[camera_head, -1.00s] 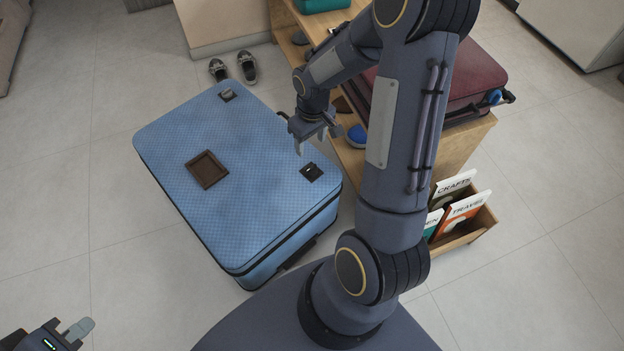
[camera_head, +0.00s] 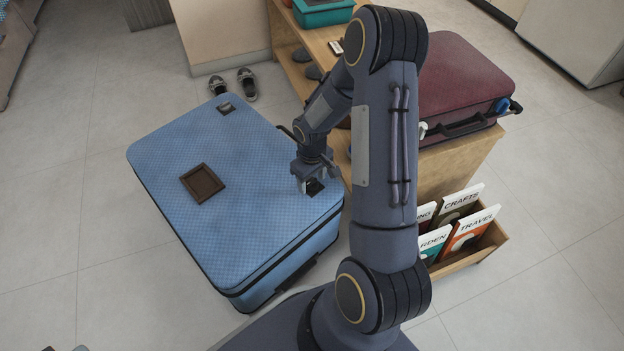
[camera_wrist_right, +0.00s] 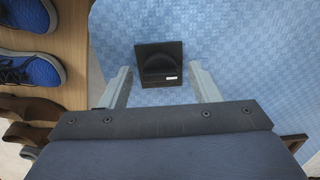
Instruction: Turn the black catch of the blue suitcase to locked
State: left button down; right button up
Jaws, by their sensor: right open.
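The blue suitcase (camera_head: 225,200) lies flat on the floor, with a brown square frame (camera_head: 202,183) on its lid. One black catch (camera_head: 314,187) is near its right edge, partly hidden by my right gripper (camera_head: 309,184). In the right wrist view this catch (camera_wrist_right: 160,62) is a black square with a rounded knob and a small white label. My open right gripper (camera_wrist_right: 159,72) has one finger on either side of it, apart from it. Only a tip of my left gripper (camera_head: 80,348) shows.
A wooden shelf unit (camera_head: 445,165) stands right of the suitcase, bearing a maroon suitcase (camera_head: 455,80). A wooden box of labelled folders (camera_head: 475,245) is in front of it. Blue shoes (camera_wrist_right: 35,72) show in the wrist view. Dark shoes (camera_head: 247,84) lie beyond the suitcase.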

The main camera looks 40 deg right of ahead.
jog(key=c, duration=1)
jog(key=m, duration=0.3)
jog(key=shift+m, duration=0.4)
jog(key=m+p, duration=0.1)
jog(key=m, duration=0.3)
jog(key=shift+a+r+m+p, duration=0.1)
jog(key=shift+m+p, duration=0.2)
jog(key=shift+p, duration=0.05)
jog(key=m+p, duration=0.2)
jog(key=m, duration=0.2)
jog(key=shift+m, duration=0.3)
jog(key=m+p, duration=0.2)
jog(key=m, duration=0.2)
jog(key=shift+m, duration=0.6)
